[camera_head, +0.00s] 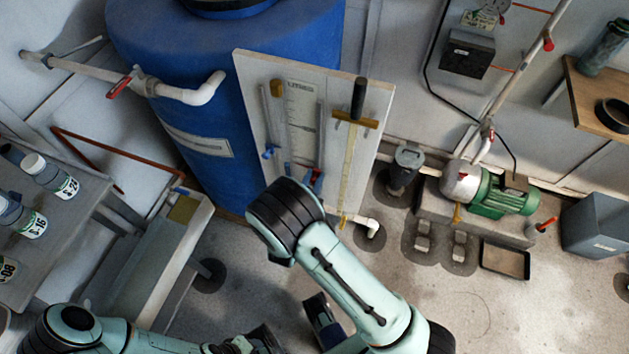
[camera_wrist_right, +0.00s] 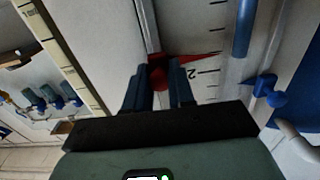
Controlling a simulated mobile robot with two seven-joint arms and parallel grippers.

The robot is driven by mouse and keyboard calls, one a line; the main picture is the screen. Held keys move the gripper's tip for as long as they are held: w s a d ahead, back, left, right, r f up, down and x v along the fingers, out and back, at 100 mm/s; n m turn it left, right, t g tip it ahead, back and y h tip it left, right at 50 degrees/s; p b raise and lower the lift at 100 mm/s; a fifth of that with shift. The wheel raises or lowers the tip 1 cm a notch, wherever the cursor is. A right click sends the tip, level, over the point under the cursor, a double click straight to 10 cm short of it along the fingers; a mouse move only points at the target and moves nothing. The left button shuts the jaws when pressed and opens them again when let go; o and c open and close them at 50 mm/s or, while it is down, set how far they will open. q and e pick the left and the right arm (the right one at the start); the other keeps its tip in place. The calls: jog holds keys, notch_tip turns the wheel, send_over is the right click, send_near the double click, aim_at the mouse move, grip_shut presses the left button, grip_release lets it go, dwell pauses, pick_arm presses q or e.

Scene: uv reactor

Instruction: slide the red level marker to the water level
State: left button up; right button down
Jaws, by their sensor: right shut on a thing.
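The red level marker (camera_wrist_right: 158,74) is between the two dark blue fingers of my right gripper (camera_wrist_right: 160,88) in the right wrist view. Its red pointer reaches right over the printed scale (camera_wrist_right: 207,72), near a figure 2. A tube with a blue length (camera_wrist_right: 243,28) stands to the right of the scale. In the head view the white gauge board (camera_head: 375,115) leans at the blue tank, and my right arm covers its lower part; a bit of red shows past my wrist. What seems to be my left gripper (camera_head: 322,318) is low in the head view, its fingers unclear.
A dipstick with a wooden crosspiece (camera_head: 355,121) hangs on the board's right side. A bench with bottles (camera_head: 50,178) is at left, and a green pump (camera_head: 495,192) is at right.

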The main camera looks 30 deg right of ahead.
jog(key=shift+f, duration=0.1)
jog(key=c, duration=1.1)
grip_release()
jog(key=v, duration=1.3)
jog(key=shift+s+a, duration=0.15)
jog(key=shift+s, duration=0.05)
